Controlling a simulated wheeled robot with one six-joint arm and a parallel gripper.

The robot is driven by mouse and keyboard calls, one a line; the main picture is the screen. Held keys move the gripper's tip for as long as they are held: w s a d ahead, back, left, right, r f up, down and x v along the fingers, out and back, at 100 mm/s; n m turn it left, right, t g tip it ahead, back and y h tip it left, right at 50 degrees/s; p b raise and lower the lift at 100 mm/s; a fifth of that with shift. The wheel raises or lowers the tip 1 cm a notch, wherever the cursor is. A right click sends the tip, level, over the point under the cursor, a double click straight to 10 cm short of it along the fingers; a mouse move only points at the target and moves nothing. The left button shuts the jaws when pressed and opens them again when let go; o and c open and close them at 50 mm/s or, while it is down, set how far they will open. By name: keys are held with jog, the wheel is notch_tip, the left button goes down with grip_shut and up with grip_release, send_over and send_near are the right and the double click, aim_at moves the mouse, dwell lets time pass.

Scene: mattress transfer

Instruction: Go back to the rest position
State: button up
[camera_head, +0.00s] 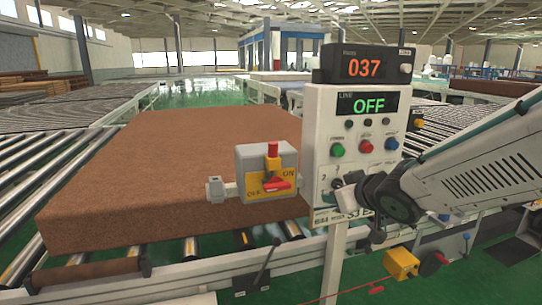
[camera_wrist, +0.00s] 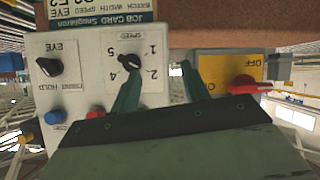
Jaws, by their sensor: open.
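My gripper (camera_head: 347,192) is at the lower part of the white control panel (camera_head: 318,125), and most of its tips are hard to make out there. In the wrist view, which looks upside down, two green fingers stand apart with my gripper (camera_wrist: 158,80) open and empty between them. One finger overlaps the black SPEED knob (camera_wrist: 130,62); I cannot tell whether it touches. The other finger is beside the yellow switch plate with a red handle (camera_wrist: 249,86). The panel's display (camera_head: 368,104) reads OFF.
A grey switch box (camera_head: 252,157) with a red lever stands left of the panel. A brown mattress (camera_head: 190,140) lies on the roller conveyor behind. A counter (camera_head: 365,65) reading 037 tops the panel. A yellow box (camera_head: 401,263) with a red knob sits lower right.

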jog(key=s+d+f+m+g+h, duration=0.2)
jog(key=s+d+g+h, duration=0.1)
jog(key=s+d, duration=0.3)
jog(key=s+d+f+m+g+h, duration=0.2)
jog(key=s+d+g, duration=0.2)
jog(key=s, duration=0.5)
jog(key=s+r+m+g+y, duration=0.1)
jog(key=s+r+g, duration=0.2)
jog(key=s, duration=1.2)
jog(key=shift+s+a+r+m, duration=0.2)
jog(key=shift+s+m, duration=0.1)
jog(key=shift+s, duration=0.05)
